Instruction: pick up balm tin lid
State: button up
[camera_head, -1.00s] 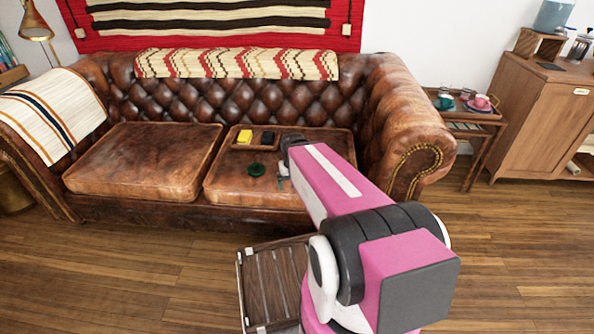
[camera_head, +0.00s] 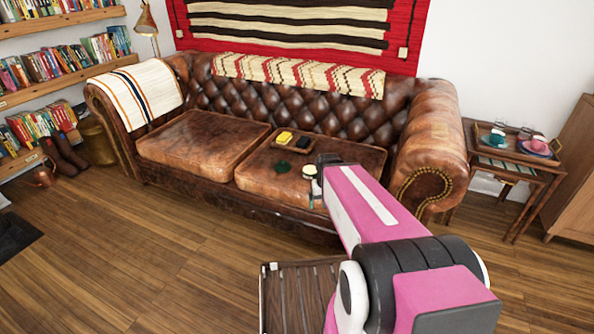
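A dark green round thing (camera_head: 282,166) lies on the right seat cushion of the sofa, just in front of a small tray. A pale round disc with a dark rim (camera_head: 309,171) shows at the end of my arm, touching or overlapping my gripper (camera_head: 311,184). I cannot tell which of the two is the balm tin lid. My gripper is over the front part of the right cushion, to the right of the green thing. Its fingers are small and partly hidden by my pink arm, so whether they grip the disc is unclear.
The tray (camera_head: 312,146) on the cushion holds a yellow block (camera_head: 284,138) and a black block (camera_head: 303,142). The leather sofa (camera_head: 205,145) has a high back and a rolled right arm. A side table (camera_head: 516,150) with cups stands to the right.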

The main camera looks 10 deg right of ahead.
aim_at(281, 166)
jog(key=i+j+z, duration=0.1)
jog(key=j, duration=0.25)
jog(key=i+j+z, duration=0.1)
jog(key=j, duration=0.3)
jog(key=i+j+z, duration=0.1)
jog(key=i+j, duration=0.15)
jog(key=i+j+z, duration=0.1)
jog(key=j, duration=0.4)
